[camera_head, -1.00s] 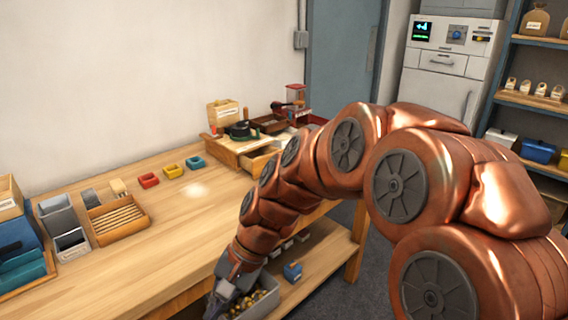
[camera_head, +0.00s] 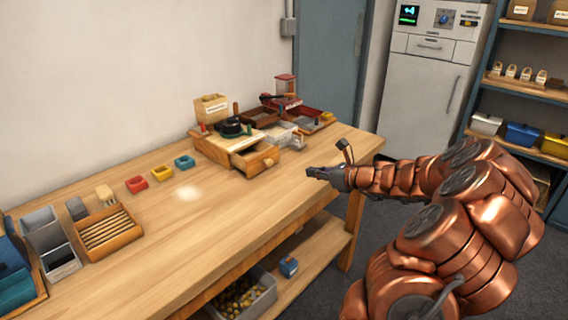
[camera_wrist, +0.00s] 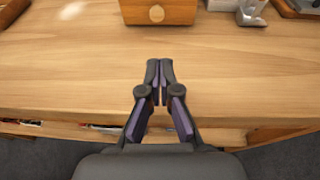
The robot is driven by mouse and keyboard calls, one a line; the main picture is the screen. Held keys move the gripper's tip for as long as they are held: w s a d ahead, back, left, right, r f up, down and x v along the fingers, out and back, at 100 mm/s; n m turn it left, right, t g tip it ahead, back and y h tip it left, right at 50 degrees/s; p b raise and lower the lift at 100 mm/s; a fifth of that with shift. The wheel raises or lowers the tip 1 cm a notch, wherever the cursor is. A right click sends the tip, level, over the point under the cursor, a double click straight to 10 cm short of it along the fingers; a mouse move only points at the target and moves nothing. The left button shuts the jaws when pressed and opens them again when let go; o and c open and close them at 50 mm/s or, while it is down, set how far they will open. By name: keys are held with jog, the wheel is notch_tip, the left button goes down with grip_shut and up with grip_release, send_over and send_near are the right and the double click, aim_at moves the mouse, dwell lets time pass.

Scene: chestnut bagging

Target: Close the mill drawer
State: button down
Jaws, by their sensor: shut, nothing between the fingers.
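The wooden mill (camera_head: 215,149) stands toward the back of the workbench, with a dark round part on top. Its drawer (camera_head: 256,158) is pulled out toward the front, and its hollow inside shows. The drawer's wooden front with a round pale knob also shows at the top of the wrist view (camera_wrist: 158,13). My gripper (camera_head: 311,172) is shut and empty, to the right of and in front of the drawer in the head view. In the wrist view my gripper (camera_wrist: 160,63) points at the drawer front, with bare bench between them.
The bench top (camera_head: 190,225) is clear in front of the drawer. A clear container (camera_head: 282,134) stands right beside the drawer. Small red (camera_head: 136,184), yellow and teal boxes lie to the left. A grey bin (camera_head: 245,294) of chestnuts sits on the lower shelf.

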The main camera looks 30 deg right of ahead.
aim_at(271, 164)
jog(key=x, duration=0.4)
jog(key=p+x, duration=0.1)
jog(key=x, duration=0.3)
jog(key=r+x, duration=0.1)
jog(key=x, duration=0.4)
jog(key=shift+w+a, duration=0.2)
jog(key=shift+a, duration=0.1)
jog(key=shift+w+a, duration=0.1)
jog(key=shift+w, duration=0.35)
jog(key=shift+r, duration=0.1)
